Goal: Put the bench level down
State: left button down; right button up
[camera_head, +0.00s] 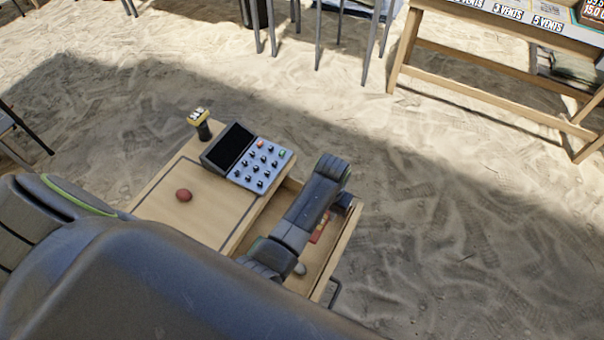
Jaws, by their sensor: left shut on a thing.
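My left arm reaches over an open wooden drawer. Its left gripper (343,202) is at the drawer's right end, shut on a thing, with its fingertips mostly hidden. A narrow red piece with light marks (320,228) shows just below the forearm, close to the gripper. It looks like part of the bench level, but most of it is hidden, and I cannot tell whether it touches the drawer floor. The drawer (322,262) is pulled out from a small wooden table (160,212). My right gripper is not in view.
A keypad console with a dark screen (262,166), a dark red round object (184,195) and a black-and-yellow handheld item (201,124) are on the table. A small grey object (300,268) is by the drawer's near side. A wooden stand (480,97) is back right; sand lies between.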

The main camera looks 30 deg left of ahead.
aim_at(325, 219)
pick_arm(q)
notch_tip(325, 219, down, 5)
jog(key=shift+b, duration=0.55)
notch_tip(325, 219, down, 4)
jog(key=shift+r+b, duration=0.1)
jog(key=shift+b, duration=0.45)
jog(key=shift+a+f, duration=0.1)
jog(key=shift+f, duration=0.3)
jog(key=shift+f, duration=0.2)
jog(key=c, duration=1.2)
grip_release()
jog(key=shift+r, duration=0.1)
